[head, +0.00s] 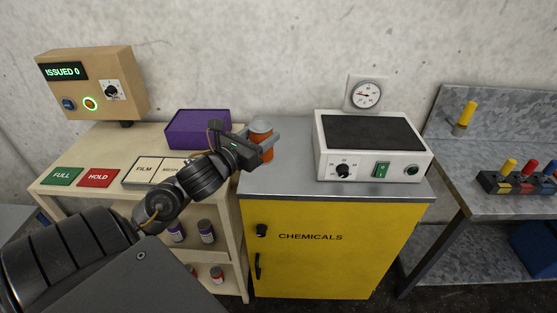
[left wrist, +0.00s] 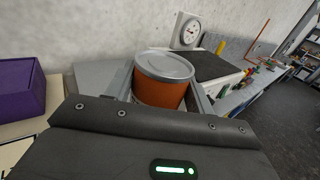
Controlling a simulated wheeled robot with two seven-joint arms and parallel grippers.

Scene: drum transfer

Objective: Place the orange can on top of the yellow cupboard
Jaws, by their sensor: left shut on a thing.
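The orange can (head: 261,138) has a grey lid and stands upright between the fingers of my left gripper (head: 262,143). The gripper is shut on it. The can also shows in the left wrist view (left wrist: 162,92), its lid level and its lower part hidden behind the gripper body. The yellow cupboard (head: 320,260) is marked CHEMICALS and has a grey top (head: 285,180). In the head view the can is over the left part of that top. I cannot tell whether its base touches the surface. My right gripper is not in view.
A white device (head: 370,145) with a dark top stands on the cupboard's right part. A purple box (head: 197,128) sits on the wooden bench to the left. Bare grey top lies in front of the can. A gauge (head: 366,93) is on the wall behind.

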